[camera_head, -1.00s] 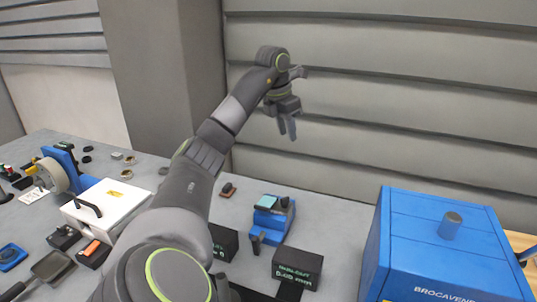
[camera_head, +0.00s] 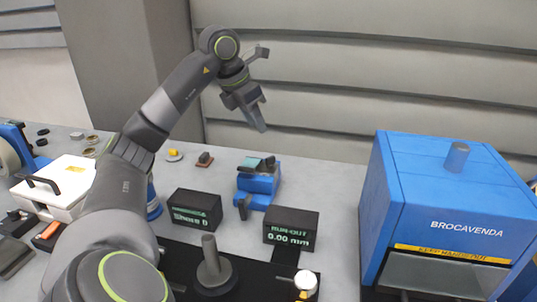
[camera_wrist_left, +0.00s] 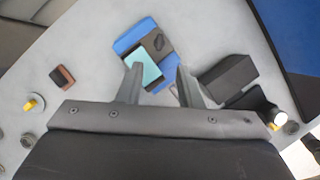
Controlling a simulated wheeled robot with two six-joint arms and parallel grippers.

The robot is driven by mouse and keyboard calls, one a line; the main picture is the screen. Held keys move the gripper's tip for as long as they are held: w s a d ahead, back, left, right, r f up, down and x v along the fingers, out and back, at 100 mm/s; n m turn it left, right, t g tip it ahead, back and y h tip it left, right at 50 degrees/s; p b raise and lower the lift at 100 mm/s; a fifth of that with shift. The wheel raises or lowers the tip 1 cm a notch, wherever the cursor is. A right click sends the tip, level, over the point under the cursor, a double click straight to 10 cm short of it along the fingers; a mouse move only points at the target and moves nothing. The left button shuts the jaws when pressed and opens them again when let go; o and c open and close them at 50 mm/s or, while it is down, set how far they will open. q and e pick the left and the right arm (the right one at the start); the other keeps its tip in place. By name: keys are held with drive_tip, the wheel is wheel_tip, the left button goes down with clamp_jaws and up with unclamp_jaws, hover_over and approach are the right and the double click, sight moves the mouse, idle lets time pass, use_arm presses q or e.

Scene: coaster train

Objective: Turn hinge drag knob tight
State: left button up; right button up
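My left gripper (camera_head: 258,118) hangs in the air in front of the grey wall, above the back of the bench, pointing down. In the left wrist view its two fingers (camera_wrist_left: 160,82) are apart with nothing between them. Below them is a small blue device (camera_wrist_left: 140,48) with a teal pad; in the head view this device (camera_head: 259,187) stands on the bench. A large blue machine (camera_head: 450,205) marked BROCAVENDA has a blue-grey cylindrical knob (camera_head: 457,156) on top. I cannot tell whether this is the hinge drag knob. My right gripper is out of view.
Two black display boxes, one reading Shore D (camera_head: 194,209) and one RUN-OUT 0.00 mm (camera_head: 291,229), stand at the front middle. A grey post on a round base (camera_head: 212,270) is nearby. A white case (camera_head: 62,185) lies at left. Some bench behind the boxes is clear.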

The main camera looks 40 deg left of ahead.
sight(271, 157)
use_arm(q)
drive_tip(key=p+x, duration=0.1)
drive_tip(key=x, duration=1.1)
drive_tip(key=shift+c, duration=0.2)
clamp_jaws()
